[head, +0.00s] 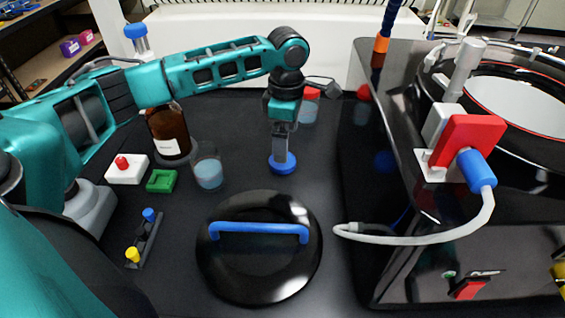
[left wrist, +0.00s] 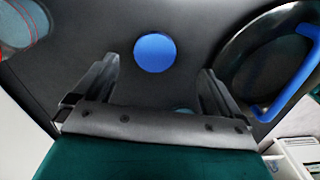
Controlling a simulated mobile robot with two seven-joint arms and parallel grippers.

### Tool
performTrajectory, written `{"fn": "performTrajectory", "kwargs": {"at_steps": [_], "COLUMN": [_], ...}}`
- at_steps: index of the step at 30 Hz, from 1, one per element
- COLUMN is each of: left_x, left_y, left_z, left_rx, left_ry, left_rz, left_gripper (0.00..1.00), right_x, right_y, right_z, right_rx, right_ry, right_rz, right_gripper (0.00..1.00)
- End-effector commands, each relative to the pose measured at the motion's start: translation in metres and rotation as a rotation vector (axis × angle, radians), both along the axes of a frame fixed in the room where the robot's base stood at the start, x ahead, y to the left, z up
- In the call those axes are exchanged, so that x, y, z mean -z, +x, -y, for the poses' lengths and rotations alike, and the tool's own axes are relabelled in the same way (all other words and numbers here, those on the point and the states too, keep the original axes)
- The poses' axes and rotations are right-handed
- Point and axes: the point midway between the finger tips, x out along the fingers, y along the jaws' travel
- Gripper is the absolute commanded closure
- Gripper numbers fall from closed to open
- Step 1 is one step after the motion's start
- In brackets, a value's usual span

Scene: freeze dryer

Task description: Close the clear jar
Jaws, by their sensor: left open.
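A clear jar (head: 208,172) with pale blue contents stands without a lid on the black bench, left of the middle. A round blue lid (head: 283,163) lies on the bench to its right; it also shows in the left wrist view (left wrist: 154,52). My left gripper (head: 283,153) points down over the blue lid. In the left wrist view its two fingers (left wrist: 157,80) are spread apart with nothing between them, and the lid shows beyond the gap. I cannot tell how far the tips are above the lid. My right gripper is not in view.
A black round cover with a blue handle (head: 258,233) lies in front. A brown bottle (head: 168,132) stands behind the clear jar, with a red-capped jar (head: 308,108) farther back. The freeze dryer (head: 450,220) and its hose are at right. Small blocks (head: 160,181) sit at left.

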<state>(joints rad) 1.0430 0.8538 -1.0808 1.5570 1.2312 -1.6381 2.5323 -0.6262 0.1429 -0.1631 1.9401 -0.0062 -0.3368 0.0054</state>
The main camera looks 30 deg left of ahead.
Motion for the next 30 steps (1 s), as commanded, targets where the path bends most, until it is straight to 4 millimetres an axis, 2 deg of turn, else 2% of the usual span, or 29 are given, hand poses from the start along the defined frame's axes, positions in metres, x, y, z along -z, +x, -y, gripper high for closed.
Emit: {"fn": "performTrajectory", "kwargs": {"at_steps": [1,4,14,17,24,30], "left_x": [0.008,0.014,0.016,0.025,0.06,0.067], "left_y": [0.0,0.0,0.0,0.001,0.004,0.004], "left_z": [0.0,0.0,0.0,-0.002,-0.007,-0.007], "left_rx": [0.0,0.0,0.0,0.0,0.001,0.002], "left_ry": [0.002,0.0,0.0,0.001,0.0,0.0], "left_rz": [-0.002,0.0,-0.001,-0.001,-0.001,0.001], "left_gripper": [0.02,0.02,0.02,0.02,0.02,0.02], "right_x": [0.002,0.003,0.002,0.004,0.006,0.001], "right_y": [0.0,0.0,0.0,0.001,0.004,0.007], "right_z": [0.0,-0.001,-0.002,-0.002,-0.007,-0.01], "right_rx": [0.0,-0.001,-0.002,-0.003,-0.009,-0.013], "right_ry": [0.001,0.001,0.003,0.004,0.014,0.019], "right_rz": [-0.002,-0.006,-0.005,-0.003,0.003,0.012], "right_gripper": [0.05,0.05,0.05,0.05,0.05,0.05]}}
